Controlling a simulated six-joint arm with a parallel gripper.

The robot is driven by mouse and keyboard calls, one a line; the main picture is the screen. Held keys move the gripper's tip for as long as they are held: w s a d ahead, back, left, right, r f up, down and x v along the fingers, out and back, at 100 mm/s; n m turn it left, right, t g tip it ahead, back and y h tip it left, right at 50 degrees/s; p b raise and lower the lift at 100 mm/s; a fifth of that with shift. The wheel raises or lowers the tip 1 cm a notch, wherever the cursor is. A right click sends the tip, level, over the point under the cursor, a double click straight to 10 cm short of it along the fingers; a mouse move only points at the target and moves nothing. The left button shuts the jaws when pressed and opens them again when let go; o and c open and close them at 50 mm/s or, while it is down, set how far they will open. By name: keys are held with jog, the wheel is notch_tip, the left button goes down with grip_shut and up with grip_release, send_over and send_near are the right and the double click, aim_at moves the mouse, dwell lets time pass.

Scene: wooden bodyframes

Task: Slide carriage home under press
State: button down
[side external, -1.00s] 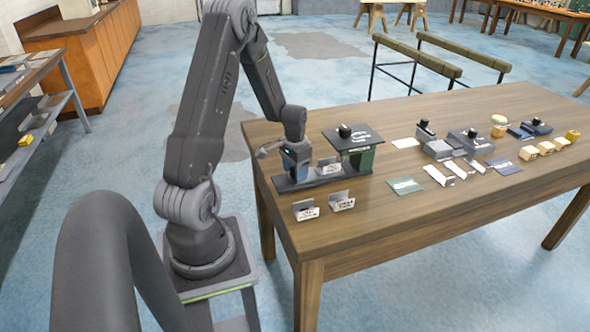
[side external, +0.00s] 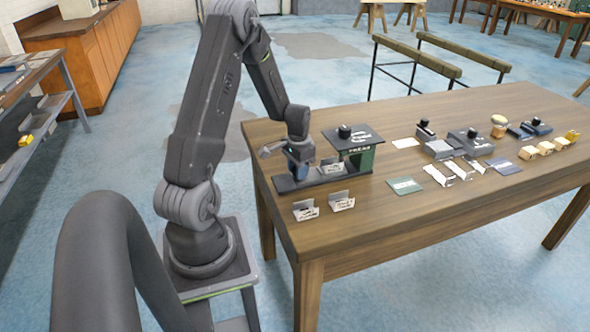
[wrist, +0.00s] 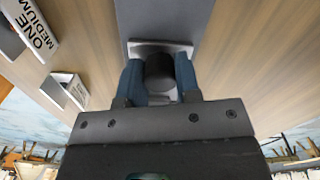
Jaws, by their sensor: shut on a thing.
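The dark green press (side external: 360,160), with a flat dark top and a black knob, stands at the right end of a long dark base track (side external: 290,186). My gripper (side external: 300,168) is over the track, left of the press. In the wrist view, its blue fingers (wrist: 160,82) are shut on the black upright knob (wrist: 160,70) of the carriage. The carriage's light metal plate (wrist: 150,46) shows around the knob, on the grey track. My gripper hides much of the carriage in the side view.
Two labelled card holders (side external: 305,210) (side external: 341,201) stand at the table's near edge, in front of the track. A green mat (side external: 404,185), white strips, dark blocks and several wooden pieces (side external: 545,147) lie to the right. Bare wood (side external: 380,215) is at the front.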

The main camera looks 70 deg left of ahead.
aim_at(310, 174)
jog(key=shift+w, duration=1.95)
jog(key=c, duration=0.8)
grip_release()
jog(key=shift+r, duration=0.15)
notch_tip(310, 174, up, 14)
jog(key=shift+f, duration=0.2)
